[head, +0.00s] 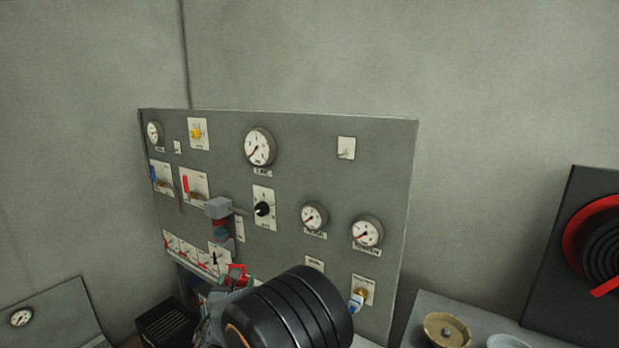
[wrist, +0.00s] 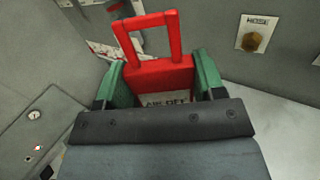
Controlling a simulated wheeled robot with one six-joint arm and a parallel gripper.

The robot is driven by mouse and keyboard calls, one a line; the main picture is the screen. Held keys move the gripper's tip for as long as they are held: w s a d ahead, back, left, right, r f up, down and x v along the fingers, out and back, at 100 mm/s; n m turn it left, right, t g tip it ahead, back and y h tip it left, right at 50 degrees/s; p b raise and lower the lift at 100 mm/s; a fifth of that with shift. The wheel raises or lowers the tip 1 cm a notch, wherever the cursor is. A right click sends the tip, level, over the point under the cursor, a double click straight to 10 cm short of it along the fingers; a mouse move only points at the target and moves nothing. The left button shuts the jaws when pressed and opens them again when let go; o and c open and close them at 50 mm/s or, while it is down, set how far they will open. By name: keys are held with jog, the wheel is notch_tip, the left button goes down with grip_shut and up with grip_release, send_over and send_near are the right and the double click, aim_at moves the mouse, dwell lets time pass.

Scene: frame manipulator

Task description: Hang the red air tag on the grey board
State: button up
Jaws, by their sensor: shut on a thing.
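The grey board (head: 300,165) stands upright in the middle of the head view, with gauges, levers and small label plates. My gripper (wrist: 162,82) is shut on the red air tag (wrist: 158,75). Its green finger pads press the tag from both sides. The tag's open square loop points up and away from the jaws, and its white label is partly hidden by the gripper body. In the head view the tag (head: 237,271) shows small, in front of the board's lower left part. I cannot tell whether it touches the board.
Small white plates sit on the board at its upper right (head: 346,148) and upper left. A brass and blue fitting (head: 359,297) is at its lower right. A bench with a brass bowl (head: 447,330) stands right, and a dark crate (head: 166,325) lower left.

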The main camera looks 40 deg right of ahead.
jog(key=s+d+r+m+g+h+p, duration=0.3)
jog(key=d+r+m+g+h, duration=0.15)
jog(key=d+r, duration=0.75)
jog(key=m+g+h+p, duration=0.1)
jog(key=m+g+p, duration=0.3)
send_near(343, 165)
jog(key=s+a+r, duration=0.1)
jog(key=a+r, duration=0.1)
jog(key=a, duration=0.3)
jog(key=shift+f+p+x, duration=0.15)
jog(key=shift+p+x, duration=0.1)
jog(key=shift+x, duration=1.45)
jog(key=shift+f+p+x, duration=0.2)
jog(key=shift+p+x, duration=0.05)
jog(key=shift+x, duration=1.5)
jog(key=shift+f+p+x, duration=0.15)
jog(key=shift+p+x, duration=0.1)
jog(key=shift+x, duration=1.45)
jog(key=shift+d+f+b, duration=0.5)
jog(key=shift+d+b, duration=0.15)
jog(key=shift+d, duration=0.15)
jog(key=o, duration=1)
